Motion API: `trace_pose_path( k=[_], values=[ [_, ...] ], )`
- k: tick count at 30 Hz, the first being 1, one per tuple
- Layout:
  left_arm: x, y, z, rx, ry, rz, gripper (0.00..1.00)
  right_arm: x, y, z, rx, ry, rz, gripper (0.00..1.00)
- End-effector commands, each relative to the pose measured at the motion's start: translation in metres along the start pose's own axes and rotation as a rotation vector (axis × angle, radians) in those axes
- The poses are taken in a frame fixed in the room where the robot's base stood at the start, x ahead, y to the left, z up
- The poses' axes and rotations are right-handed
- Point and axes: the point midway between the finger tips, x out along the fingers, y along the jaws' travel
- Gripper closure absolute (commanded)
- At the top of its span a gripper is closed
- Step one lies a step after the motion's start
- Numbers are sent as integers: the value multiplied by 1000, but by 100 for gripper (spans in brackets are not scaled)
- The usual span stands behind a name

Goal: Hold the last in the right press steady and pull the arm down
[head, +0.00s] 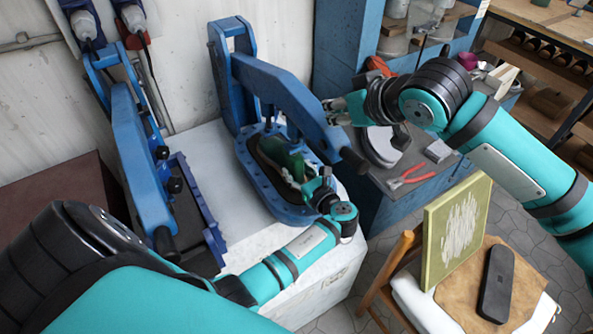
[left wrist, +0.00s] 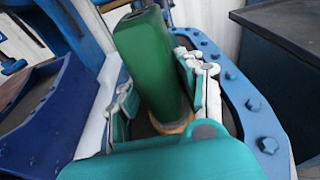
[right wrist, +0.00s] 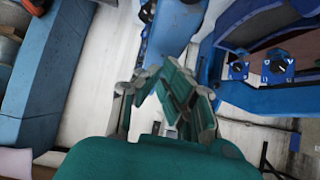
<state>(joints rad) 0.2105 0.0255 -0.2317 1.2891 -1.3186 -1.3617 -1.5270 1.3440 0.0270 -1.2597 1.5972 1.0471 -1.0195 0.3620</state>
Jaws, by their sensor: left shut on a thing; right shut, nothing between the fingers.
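The right press (head: 243,150) is blue, with an oval bolted base that also shows in the left wrist view (left wrist: 262,128). Its arm (head: 285,88) slopes from the back post down to a black handle (head: 354,161), above the last. The green last (head: 277,152) stands in the base; it is large in the left wrist view (left wrist: 150,62). My left gripper (head: 300,178) is shut on the last from the front, a finger on each side. My right gripper (head: 330,110) is shut and empty, close to the right side of the press arm; contact cannot be told.
The left press (head: 140,150) stands beside it on the white block (head: 210,150). To the right, a blue bench (head: 375,205) holds red pliers (head: 408,177) and a grey block (head: 438,151). A chair in front carries a green-framed panel (head: 455,230) and a black sole (head: 496,284).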

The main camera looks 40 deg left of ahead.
Motion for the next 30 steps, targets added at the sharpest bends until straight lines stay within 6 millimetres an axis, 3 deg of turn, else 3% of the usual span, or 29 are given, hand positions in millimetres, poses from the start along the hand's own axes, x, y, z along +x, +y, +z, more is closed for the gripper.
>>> trace_pose_path(
  k=[8, 30],
  values=[
    [0, 0, 0, 0, 0, 0, 80, -2, 0, -3, -1, 1, 0, 100],
    [0, 0, 0, 1, 0, 0, 80, -43, 0, -54, -1, 1, 0, 100]
  ],
)
